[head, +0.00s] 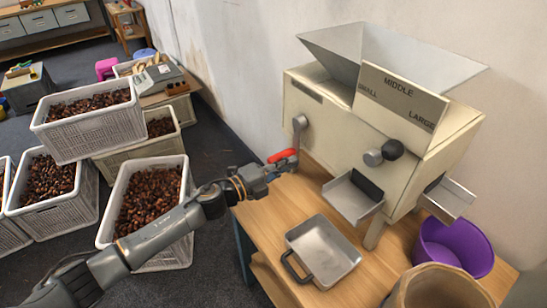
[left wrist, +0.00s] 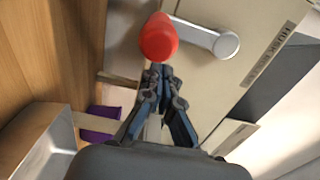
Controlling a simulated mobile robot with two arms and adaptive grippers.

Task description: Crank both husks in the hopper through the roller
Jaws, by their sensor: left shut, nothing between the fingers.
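The cream roller machine (head: 330,115) stands on the wooden table with a grey hopper (head: 420,52) on top. No husks show in the hopper from this angle. The crank's grey arm (head: 299,128) hangs down on the machine's left part, with a red handle (head: 282,156) at its lower end. The red handle also shows in the left wrist view (left wrist: 158,40). My left gripper (head: 283,168) is just by the red handle; in the left wrist view its fingertips (left wrist: 158,72) are together just below the handle, with nothing between them. My right gripper is out of view.
A metal pan (head: 322,252) sits on the table (head: 268,222) in front of the machine's chute (head: 352,198). A purple bucket (head: 455,244) and a brown round container (head: 440,290) stand at the right. Crates of chestnuts (head: 118,235) stand on the floor at left.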

